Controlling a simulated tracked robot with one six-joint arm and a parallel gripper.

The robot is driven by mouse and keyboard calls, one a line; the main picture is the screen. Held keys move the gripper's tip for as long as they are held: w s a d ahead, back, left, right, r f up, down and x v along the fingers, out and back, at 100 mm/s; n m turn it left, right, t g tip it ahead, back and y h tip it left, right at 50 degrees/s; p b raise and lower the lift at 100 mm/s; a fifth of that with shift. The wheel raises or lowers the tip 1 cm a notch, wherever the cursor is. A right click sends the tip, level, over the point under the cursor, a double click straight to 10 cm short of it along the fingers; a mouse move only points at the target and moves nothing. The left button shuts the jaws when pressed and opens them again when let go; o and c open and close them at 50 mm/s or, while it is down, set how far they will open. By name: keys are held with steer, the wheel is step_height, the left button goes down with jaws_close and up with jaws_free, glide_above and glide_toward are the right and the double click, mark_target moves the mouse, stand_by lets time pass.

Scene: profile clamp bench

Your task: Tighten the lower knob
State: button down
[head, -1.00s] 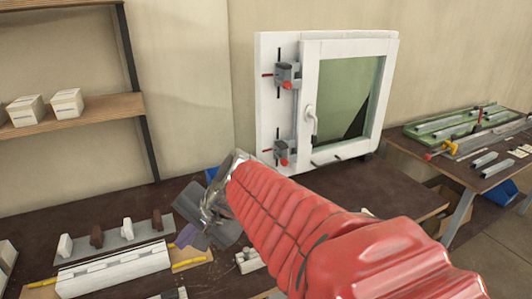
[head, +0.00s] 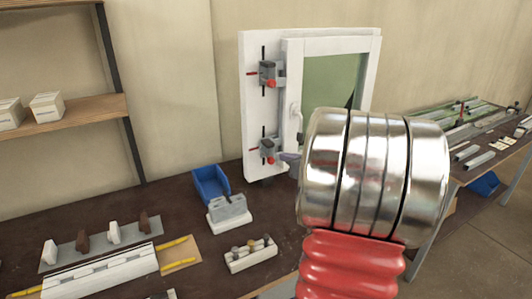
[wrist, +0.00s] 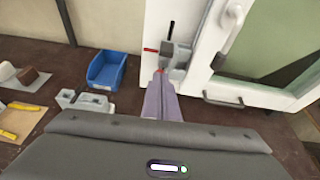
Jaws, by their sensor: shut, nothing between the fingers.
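The lower knob (head: 268,144) is red and sits on the lower grey clamp (head: 270,152) at the left side of the white window frame (head: 261,110). In the wrist view the lower clamp (wrist: 176,58) is straight ahead, and its knob is mostly hidden behind my fingertips. My gripper (wrist: 162,80) is shut and empty, its tips right at the knob in the picture; I cannot tell whether they touch it. In the head view the fingertips (head: 288,156) show just right of the knob. An upper clamp (head: 268,74) with a red knob (head: 270,83) sits above.
A blue bin (head: 211,186) and a grey-white block (head: 229,213) stand on the dark bench left of the window. A white holder (head: 250,254) is nearer. The window handle (wrist: 232,30) juts out right of the lower clamp. A second table (head: 480,150) stands at right.

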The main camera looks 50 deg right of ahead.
steer(key=shift+s+d+m, duration=0.25)
steer(key=shift+d+m, duration=0.05)
steer(key=shift+d, duration=0.2)
glide_toward(272, 149)
steer(key=shift+w+f, duration=1.15)
steer(key=shift+w, duration=1.2)
steer(key=shift+a, duration=0.1)
steer(key=shift+r, duration=0.6)
steer(key=shift+s, duration=0.1)
